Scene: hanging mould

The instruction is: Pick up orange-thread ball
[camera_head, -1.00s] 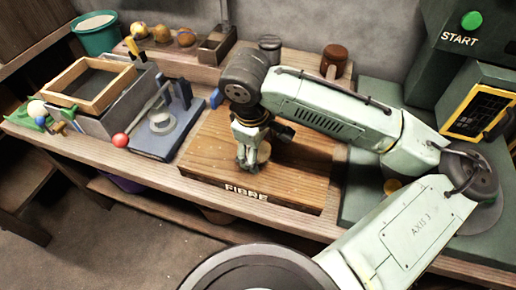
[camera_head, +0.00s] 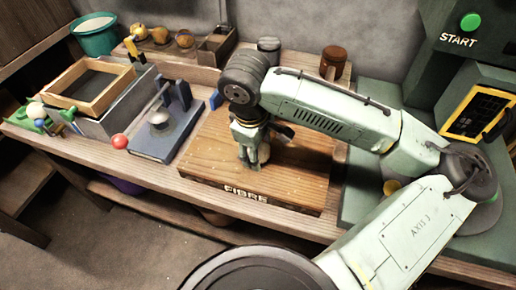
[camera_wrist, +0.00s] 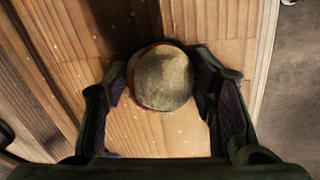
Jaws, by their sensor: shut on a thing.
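A round, dull beige-grey ball (camera_wrist: 162,78) sits between the fingers of my gripper (camera_wrist: 160,88) in the wrist view. My gripper is shut on the ball, with a finger on each side. In the head view my gripper (camera_head: 248,162) points down, low over the wooden board marked FIBRE (camera_head: 290,180). Only a small part of the ball (camera_head: 264,153) shows there, beside the fingers. I cannot tell whether it touches the board.
A blue press with a lever (camera_head: 165,138) and red knob stands left of the board. Further left is a grey box with a wooden frame (camera_head: 88,82). A rack with several balls (camera_head: 160,36) and a brown jar (camera_head: 334,62) stand behind. The board's right side is clear.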

